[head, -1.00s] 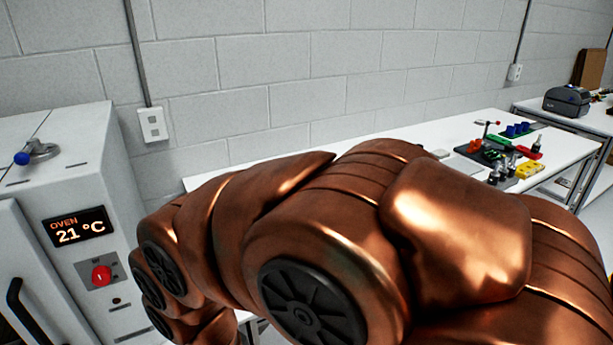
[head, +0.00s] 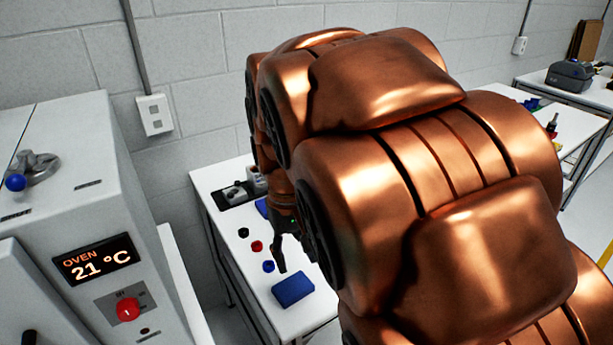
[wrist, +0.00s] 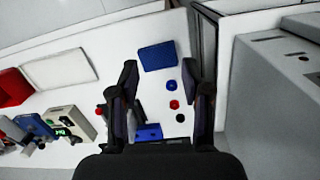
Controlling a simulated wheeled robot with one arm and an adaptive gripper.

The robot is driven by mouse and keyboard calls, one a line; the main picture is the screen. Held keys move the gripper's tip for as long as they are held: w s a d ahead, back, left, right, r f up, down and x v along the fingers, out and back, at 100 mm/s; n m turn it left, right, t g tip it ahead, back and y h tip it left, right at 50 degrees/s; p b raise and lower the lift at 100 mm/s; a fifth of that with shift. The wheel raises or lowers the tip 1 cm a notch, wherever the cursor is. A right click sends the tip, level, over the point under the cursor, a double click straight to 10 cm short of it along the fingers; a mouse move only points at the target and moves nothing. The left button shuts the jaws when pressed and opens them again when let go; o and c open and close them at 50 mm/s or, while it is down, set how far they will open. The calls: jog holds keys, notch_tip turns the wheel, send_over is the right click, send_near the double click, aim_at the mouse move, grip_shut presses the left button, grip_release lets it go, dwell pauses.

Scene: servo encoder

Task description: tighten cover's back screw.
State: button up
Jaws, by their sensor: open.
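My gripper (head: 282,255) is open and empty above the white table (head: 228,212), pointing down, in the head view. In the wrist view its two dark fingers (wrist: 168,75) stand wide apart over the table, with nothing held between them. A blue block (head: 293,289) lies on the table near the gripper and also shows in the wrist view (wrist: 158,56). Small round blue (head: 268,266), red (head: 257,246) and black (head: 243,232) pieces lie in a row beside it. I cannot make out the cover or its back screw; my arm hides much of the far bench in the head view.
An oven (head: 95,262) reading 21 °C stands at left. A black tray with grey parts (head: 238,193) sits at the table's back. The wrist view shows a red bin (wrist: 12,88) and bench devices (wrist: 72,123) at left. A printer (head: 569,76) stands at far right.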

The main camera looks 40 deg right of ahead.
jog(key=shift+n+t, duration=0.4)
jog(key=shift+t, duration=0.1)
jog(key=w+d+p, duration=0.1)
jog(key=w+d, duration=0.6)
jog(key=w, duration=0.1)
jog(key=w+d+p, duration=0.1)
jog(key=w+d, duration=0.6)
jog(key=w, duration=0.1)
jog(key=w+d+r, duration=0.1)
jog(key=w+d, duration=0.6)
jog(key=w, duration=0.1)
jog(key=shift+w+p, duration=0.35)
jog(key=shift+p, duration=0.05)
jog(key=shift+w+d+f, duration=0.25)
jog(key=shift+w+f, duration=0.1)
jog(key=shift+w, duration=0.05)
jog(key=shift+f+p, duration=1.45)
jog(key=shift+f, duration=2.4)
jog(key=shift+c, duration=0.3)
grip_shut()
